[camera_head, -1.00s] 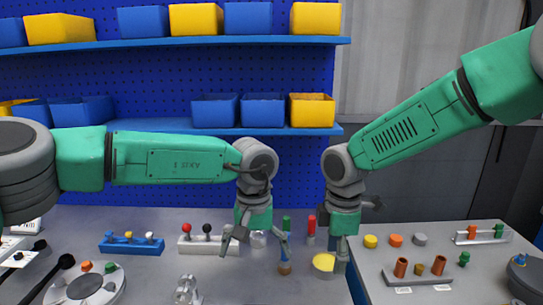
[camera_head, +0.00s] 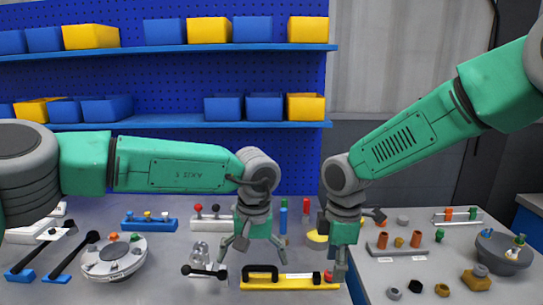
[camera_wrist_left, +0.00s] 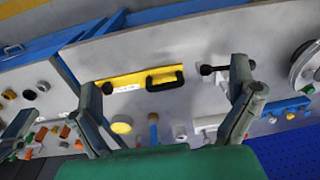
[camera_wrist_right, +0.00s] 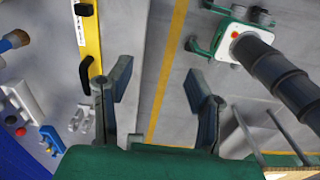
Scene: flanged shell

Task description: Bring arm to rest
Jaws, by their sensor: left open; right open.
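My left gripper (camera_head: 254,258) hangs over the grey table in the head view, fingers spread and empty. In the left wrist view its two fingers (camera_wrist_left: 165,105) stand wide apart with table between them. My right gripper (camera_head: 340,262) points down at the gap between the two tables, seen side-on. In the right wrist view its fingers (camera_wrist_right: 158,85) are apart with nothing between them. A yellow bar with a black handle (camera_head: 298,282) lies just in front of the grippers, its right end near the right gripper. A round grey flanged part (camera_head: 113,257) lies at left.
A second table (camera_head: 410,270) at right holds orange cylinders (camera_head: 382,241), loose nuts and a grey bowl (camera_head: 503,252). Black-handled levers (camera_head: 70,255) stand at the left. Shelves with blue and yellow bins (camera_head: 210,30) line the back. The floor (camera_wrist_right: 175,75) lies between the tables.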

